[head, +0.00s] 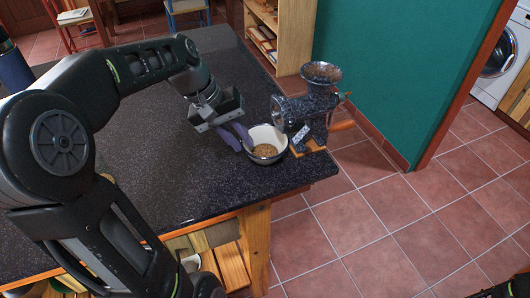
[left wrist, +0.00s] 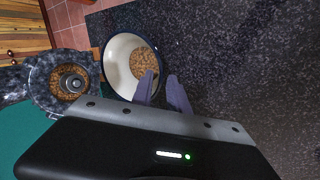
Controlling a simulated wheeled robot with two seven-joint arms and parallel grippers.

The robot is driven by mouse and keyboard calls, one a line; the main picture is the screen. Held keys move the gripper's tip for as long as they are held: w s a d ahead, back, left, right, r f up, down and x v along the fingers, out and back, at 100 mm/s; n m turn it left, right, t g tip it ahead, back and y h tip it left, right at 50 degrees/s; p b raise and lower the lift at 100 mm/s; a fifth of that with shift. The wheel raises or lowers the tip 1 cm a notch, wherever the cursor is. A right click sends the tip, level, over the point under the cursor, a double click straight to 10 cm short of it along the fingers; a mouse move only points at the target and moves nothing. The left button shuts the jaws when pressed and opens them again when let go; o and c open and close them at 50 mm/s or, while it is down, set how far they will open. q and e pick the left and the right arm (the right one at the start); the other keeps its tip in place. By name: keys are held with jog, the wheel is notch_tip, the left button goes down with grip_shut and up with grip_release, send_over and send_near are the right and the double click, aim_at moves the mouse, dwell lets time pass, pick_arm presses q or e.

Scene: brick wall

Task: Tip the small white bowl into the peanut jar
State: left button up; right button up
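A small white bowl (head: 268,138) with a dark rim stands upright at the right end of the dark stone counter, with tan peanut-like bits inside. It also shows in the left wrist view (left wrist: 118,62). My left gripper (head: 246,146) is at the bowl's left rim, its two purple fingers apart. In the left wrist view the fingers (left wrist: 161,84) show a gap, one overlapping the bowl's inside and one outside the rim. Contact with the rim is unclear. I cannot make out a separate peanut jar. My right gripper is not in view.
A speckled grinder (head: 312,105) is mounted at the counter's corner, right beside the bowl, with brown bits in its hopper (head: 321,72). The dark counter (head: 170,180) is clear left of the bowl. A dark blue bottle (head: 14,68) stands at far left.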

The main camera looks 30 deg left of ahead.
pick_arm(q)
jog(key=shift+w+d+f+b, duration=0.2)
jog(key=shift+f+b, duration=0.1)
jog(key=shift+f, duration=0.3)
jog(key=shift+c, duration=0.6)
grip_shut()
jog(key=shift+r, duration=0.15)
dwell(0.6)
jog(key=shift+r+p, duration=0.4)
jog(key=shift+p, duration=0.1)
jog(key=shift+s, duration=0.1)
jog(key=shift+s+a, duration=0.85)
jog(key=shift+s, duration=0.35)
jog(key=shift+s+a, duration=0.85)
jog(key=shift+s, duration=0.4)
jog(key=shift+s+a, duration=0.85)
jog(key=shift+s, duration=0.35)
